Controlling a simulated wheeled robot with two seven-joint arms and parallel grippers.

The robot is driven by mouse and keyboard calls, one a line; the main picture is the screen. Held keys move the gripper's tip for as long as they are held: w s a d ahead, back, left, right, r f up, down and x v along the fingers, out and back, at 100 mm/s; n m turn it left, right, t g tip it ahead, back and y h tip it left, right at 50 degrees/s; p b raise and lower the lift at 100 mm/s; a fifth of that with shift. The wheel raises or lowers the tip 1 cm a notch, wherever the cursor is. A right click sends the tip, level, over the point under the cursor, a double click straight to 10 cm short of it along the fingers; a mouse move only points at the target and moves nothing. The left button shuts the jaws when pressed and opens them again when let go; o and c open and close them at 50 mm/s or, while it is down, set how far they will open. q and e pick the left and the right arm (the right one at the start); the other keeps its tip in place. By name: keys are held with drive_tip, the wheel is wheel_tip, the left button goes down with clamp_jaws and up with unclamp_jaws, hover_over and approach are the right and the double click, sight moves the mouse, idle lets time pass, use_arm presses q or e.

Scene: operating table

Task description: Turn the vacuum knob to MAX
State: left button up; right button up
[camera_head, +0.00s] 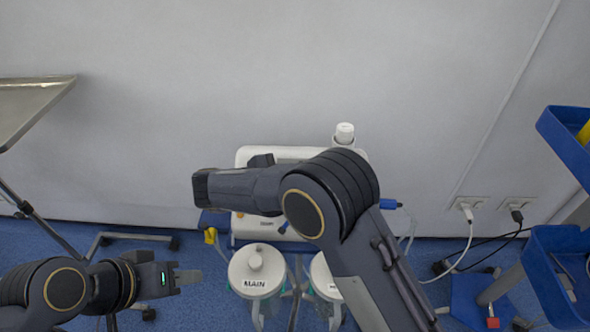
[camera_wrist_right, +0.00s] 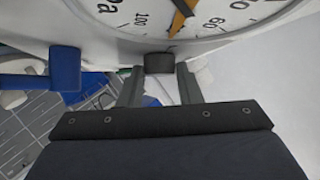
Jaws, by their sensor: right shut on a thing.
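The vacuum knob (camera_wrist_right: 159,62) is a small dark block below a round white gauge (camera_wrist_right: 215,14) in the right wrist view. My right gripper (camera_wrist_right: 157,72) is shut on the knob, one finger on each side. The gauge has a yellow needle, with its tip between the 100 and 60 marks. In the head view the white suction machine (camera_head: 246,228) stands against the wall, and my right arm covers most of it, hiding the knob and right fingertips. My left gripper (camera_head: 189,276) is low at the left, away from the machine; its finger gap is unclear.
A white canister marked MAIN (camera_head: 256,272) and a second canister (camera_head: 324,280) stand below the machine. A blue fitting (camera_wrist_right: 45,72) is left of the knob. A metal tray stand (camera_head: 30,108) is at left; a blue cart (camera_head: 552,270) is at right.

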drive_tip(key=m+g+y+p, duration=0.1)
drive_tip(key=m+g+p, duration=0.1)
drive_tip(key=m+p, duration=0.1)
drive_tip(key=w+r+m+g+y+p, duration=0.1)
drive_tip(key=m+g+p, duration=0.2)
drive_tip(key=p, duration=0.1)
drive_tip(key=m+g+y+p, duration=0.1)
drive_tip(key=m+g+p, duration=0.2)
drive_tip(key=shift+w+d+r, duration=0.2)
drive_tip(key=shift+d+r, duration=0.05)
drive_tip(key=m+g+y+p, duration=0.1)
drive_tip(key=m+y+p, duration=0.1)
drive_tip(key=p, duration=0.1)
drive_tip(key=d+m+g+y+p, duration=0.1)
drive_tip(key=m+y+p, duration=0.1)
drive_tip(key=y+p, duration=0.1)
drive_tip(key=m+g+y+p, duration=0.1)
drive_tip(key=m+y+p, duration=0.1)
drive_tip(key=m+p, duration=0.1)
drive_tip(key=shift+w+d+r+p, duration=0.2)
drive_tip(key=shift+w+d+p, duration=0.1)
drive_tip(key=shift+p, duration=0.1)
drive_tip(key=m+y+p, duration=0.2)
drive_tip(key=shift+d+f+y, duration=0.1)
drive_tip(key=shift+d+y, duration=0.1)
drive_tip(key=shift+y, duration=0.1)
drive_tip(key=shift+f+m+y+p, duration=0.15)
drive_tip(key=shift+m+y+p, duration=0.45)
drive_tip(key=shift+y+p, duration=0.1)
drive_tip(key=shift+d, duration=0.1)
